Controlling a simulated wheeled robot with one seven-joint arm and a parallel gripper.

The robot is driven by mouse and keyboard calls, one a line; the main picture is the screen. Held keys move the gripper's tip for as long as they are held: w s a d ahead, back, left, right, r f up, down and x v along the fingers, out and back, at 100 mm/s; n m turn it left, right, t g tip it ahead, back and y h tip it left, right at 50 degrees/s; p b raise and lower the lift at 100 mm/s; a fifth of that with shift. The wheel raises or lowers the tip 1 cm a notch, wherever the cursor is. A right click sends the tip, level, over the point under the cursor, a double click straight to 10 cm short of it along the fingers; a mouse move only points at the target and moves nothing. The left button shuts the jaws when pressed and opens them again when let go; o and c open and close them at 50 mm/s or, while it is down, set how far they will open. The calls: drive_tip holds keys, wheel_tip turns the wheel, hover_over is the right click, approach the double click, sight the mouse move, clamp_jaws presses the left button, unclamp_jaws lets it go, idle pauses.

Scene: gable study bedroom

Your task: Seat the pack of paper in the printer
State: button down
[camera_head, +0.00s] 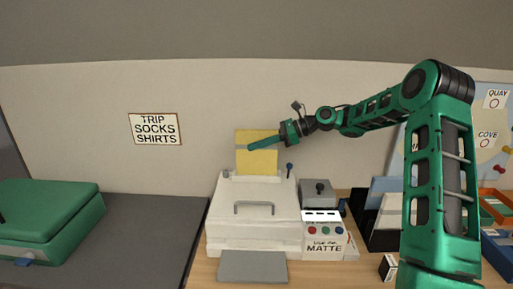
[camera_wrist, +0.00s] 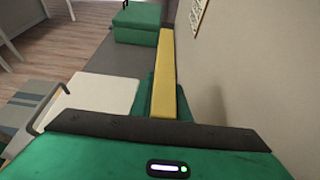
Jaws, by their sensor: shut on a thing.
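The yellow pack of paper (camera_head: 257,162) stands upright at the back of the white printer (camera_head: 228,192), with a paler band across it. My gripper (camera_head: 263,143) reaches in from the right and is shut on the pack's upper part, one finger across its front. The pack's lower edge meets the printer's rear top edge in the head view; I cannot tell whether it is inside the feed or just above it. In the wrist view the pack (camera_wrist: 165,65) shows edge-on as a long strip between green fingers, with the printer (camera_wrist: 108,93) to its left.
Small posts (camera_head: 289,169) stand at the printer's rear corners. A grey box (camera_head: 318,188) and a control box marked MATTE (camera_head: 323,246) stand right of the printer. A green case (camera_head: 50,220) lies at left. The wall is close behind the pack.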

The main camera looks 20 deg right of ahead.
drive_tip(key=shift+f, duration=0.9)
drive_tip(key=c, duration=1.7)
unclamp_jaws()
drive_tip(key=v, duration=0.8)
drive_tip(key=r+v, duration=0.1)
drive_tip(key=v, duration=0.3)
drive_tip(key=shift+r, duration=0.1)
